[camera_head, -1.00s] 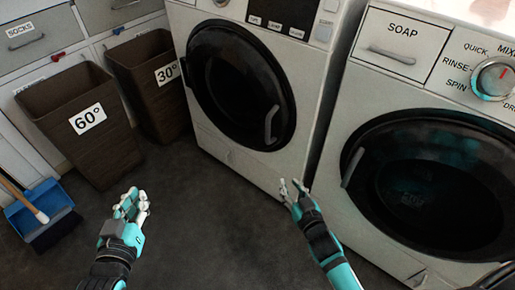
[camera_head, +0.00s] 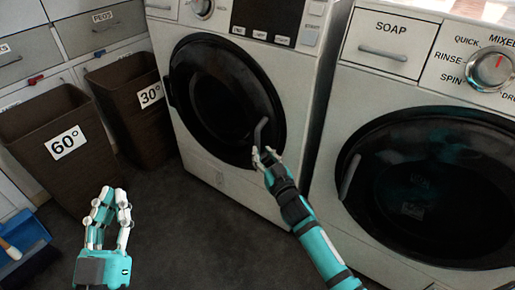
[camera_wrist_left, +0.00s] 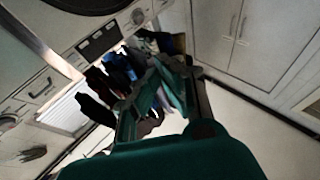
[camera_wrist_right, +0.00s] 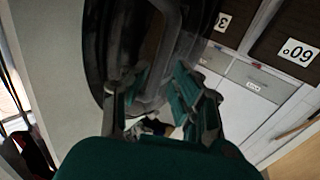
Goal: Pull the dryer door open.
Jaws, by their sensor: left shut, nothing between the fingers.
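The white dryer (camera_head: 235,190) stands left of the washer, and its round black door (camera_head: 215,100) is closed. The door's grey handle (camera_head: 260,130) is on the door's right side. My right gripper (camera_head: 265,155) is at the lower end of this handle. In the right wrist view its fingers (camera_wrist_right: 160,85) are apart with the grey handle (camera_wrist_right: 165,60) at the gap between them; I cannot tell whether they touch it. My left gripper (camera_head: 114,193) is shut and empty above the floor, in front of the 60° basket and away from the door.
The washer (camera_head: 320,205) with its own door handle (camera_head: 350,177) stands close on the right. Brown baskets marked 60° (camera_head: 55,125) and 30° (camera_head: 135,110) stand on the left, near a blue dustpan (camera_head: 22,235). The dark floor before the dryer is clear.

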